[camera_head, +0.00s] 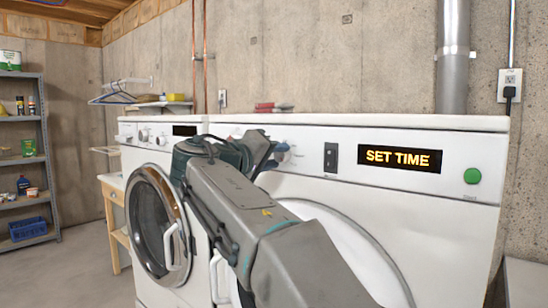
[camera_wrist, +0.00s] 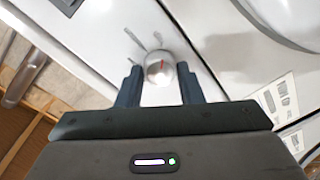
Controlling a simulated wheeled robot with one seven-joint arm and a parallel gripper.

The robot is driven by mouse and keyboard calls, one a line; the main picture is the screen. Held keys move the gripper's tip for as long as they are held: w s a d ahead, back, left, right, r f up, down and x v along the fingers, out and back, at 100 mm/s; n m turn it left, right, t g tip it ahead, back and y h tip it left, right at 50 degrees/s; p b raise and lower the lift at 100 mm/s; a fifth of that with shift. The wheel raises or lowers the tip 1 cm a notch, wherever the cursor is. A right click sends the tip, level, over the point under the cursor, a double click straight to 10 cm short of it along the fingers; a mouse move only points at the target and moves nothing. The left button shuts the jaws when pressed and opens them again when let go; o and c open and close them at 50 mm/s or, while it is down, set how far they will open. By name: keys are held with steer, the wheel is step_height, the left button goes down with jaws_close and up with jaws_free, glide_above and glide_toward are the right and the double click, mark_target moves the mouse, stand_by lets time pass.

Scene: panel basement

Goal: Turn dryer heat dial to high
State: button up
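The dryer (camera_head: 350,185) is the white machine on the right, with a lit "SET TIME" display (camera_head: 400,158) on its panel. Its silver round dial (camera_wrist: 160,69) with a red pointer line shows in the wrist view; small panel markings beside it are too small to read. In the head view the dial (camera_head: 283,153) is partly hidden by my gripper (camera_head: 262,151). In the wrist view the two dark fingers of my gripper (camera_wrist: 159,72) are open, one on each side of the dial, with small gaps; contact is not clear.
A dark rocker switch (camera_head: 330,157) and a green button (camera_head: 472,176) are on the dryer panel. A second white machine with a round door (camera_head: 158,212) stands to the left. Shelves (camera_head: 22,150) stand at the far left. Red items (camera_head: 268,107) lie behind the dryer top.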

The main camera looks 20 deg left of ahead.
steer(key=o, duration=0.4)
steer(key=shift+a, duration=0.1)
steer(key=shift+c, duration=0.2)
steer(key=v, duration=1.3)
steer(key=shift+s, duration=0.4)
steer(key=shift+a, duration=0.15)
